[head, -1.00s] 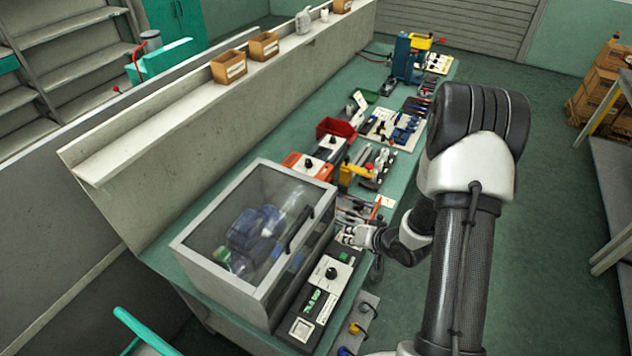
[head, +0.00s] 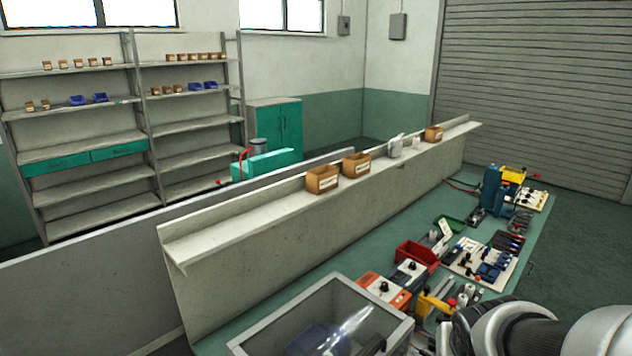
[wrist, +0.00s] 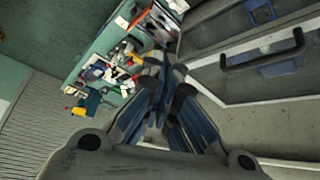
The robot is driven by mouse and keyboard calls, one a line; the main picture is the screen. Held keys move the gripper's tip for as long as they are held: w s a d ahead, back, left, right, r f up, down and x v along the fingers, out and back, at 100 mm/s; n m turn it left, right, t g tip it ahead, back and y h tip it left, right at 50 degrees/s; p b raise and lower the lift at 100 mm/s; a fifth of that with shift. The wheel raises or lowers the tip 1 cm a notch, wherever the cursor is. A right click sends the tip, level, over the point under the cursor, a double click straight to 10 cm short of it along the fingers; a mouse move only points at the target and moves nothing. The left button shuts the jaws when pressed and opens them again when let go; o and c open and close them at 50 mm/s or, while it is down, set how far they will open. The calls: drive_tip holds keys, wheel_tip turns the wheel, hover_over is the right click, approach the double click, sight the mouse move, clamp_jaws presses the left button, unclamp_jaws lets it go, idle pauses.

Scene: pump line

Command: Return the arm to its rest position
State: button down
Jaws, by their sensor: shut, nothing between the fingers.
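My gripper (wrist: 158,110) shows in the wrist view with its fingers together and nothing between them. In that view it is in front of the green workbench, beside the clear-lidded test box with its dark handle (wrist: 262,50). In the head view only part of my arm shows at the bottom right, and my gripper is out of the picture. The test box (head: 335,310) stands at the near end of the bench, cut off by the bottom edge.
The bench (head: 385,240) holds a red bin (head: 417,256), an orange device (head: 384,291), a white tool board (head: 466,262) and a blue press (head: 491,190). A ledge (head: 240,207) with small boxes runs behind it. Open floor (head: 585,235) lies to the right.

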drive_tip(key=s+a+r+n+g+y+b, duration=0.1)
drive_tip(key=s+a+r, duration=0.1)
drive_tip(key=s+a, duration=0.3)
drive_tip(key=s+a+r+n+y, duration=0.1)
drive_tip(key=s+a, duration=0.4)
drive_tip(key=s, duration=0.8)
drive_tip(key=shift+a+r+g+b, duration=0.3)
drive_tip(key=shift+r+g+b, duration=0.1)
drive_tip(key=shift+r, duration=0.4)
drive_tip(key=shift+d, duration=0.1)
idle(1.6)
